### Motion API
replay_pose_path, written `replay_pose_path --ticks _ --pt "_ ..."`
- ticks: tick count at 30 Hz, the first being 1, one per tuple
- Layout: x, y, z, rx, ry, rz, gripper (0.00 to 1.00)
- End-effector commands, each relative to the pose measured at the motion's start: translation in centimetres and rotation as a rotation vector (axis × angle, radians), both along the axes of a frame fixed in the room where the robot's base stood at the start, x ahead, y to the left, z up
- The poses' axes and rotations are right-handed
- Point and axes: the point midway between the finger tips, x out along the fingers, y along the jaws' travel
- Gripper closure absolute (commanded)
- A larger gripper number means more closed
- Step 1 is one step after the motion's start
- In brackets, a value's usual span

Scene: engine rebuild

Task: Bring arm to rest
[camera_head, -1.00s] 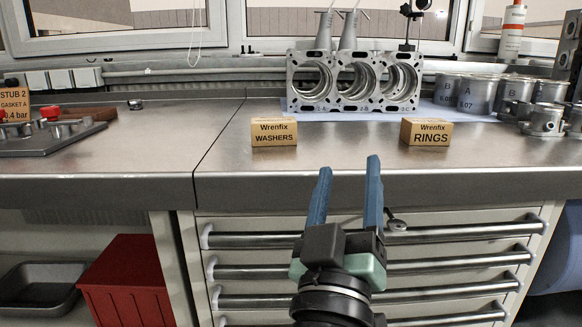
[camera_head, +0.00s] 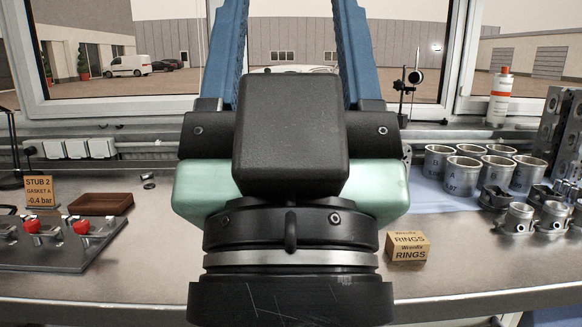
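My gripper (camera_head: 290,45) fills the middle of the head view, raised close in front of the camera and pointing up. Its two blue fingers stand wide apart, and only the window shows between them. The fingertips run past the top edge of the picture. The gripper holds nothing that I can see. Its black and pale green body hides the middle of the bench, where the engine block and the washers box stood in the earlier frame.
The rings box (camera_head: 408,246) stands on the metal bench (camera_head: 145,240), right of my gripper. Several metal cylinders (camera_head: 462,172) and small parts stand further right. At left are a fixture with red knobs (camera_head: 82,227), a wooden block (camera_head: 100,204) and a gasket sign (camera_head: 39,190).

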Motion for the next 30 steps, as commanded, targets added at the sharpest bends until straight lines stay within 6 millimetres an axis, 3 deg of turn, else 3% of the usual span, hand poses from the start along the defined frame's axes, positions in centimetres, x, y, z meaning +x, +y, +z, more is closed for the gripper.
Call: replay_pose_path --ticks 1,9,15,21,30 --pt "0.0 0.0 3.3 0.000 0.000 0.000 0.38" --pt "0.0 0.0 11.6 -0.001 0.000 0.001 0.38" --pt "0.0 0.0 16.2 -0.001 0.001 0.001 0.38" --pt "0.0 0.0 17.9 -0.001 0.001 0.001 0.38" --pt "0.0 0.0 17.7 -0.001 0.000 0.001 0.38"
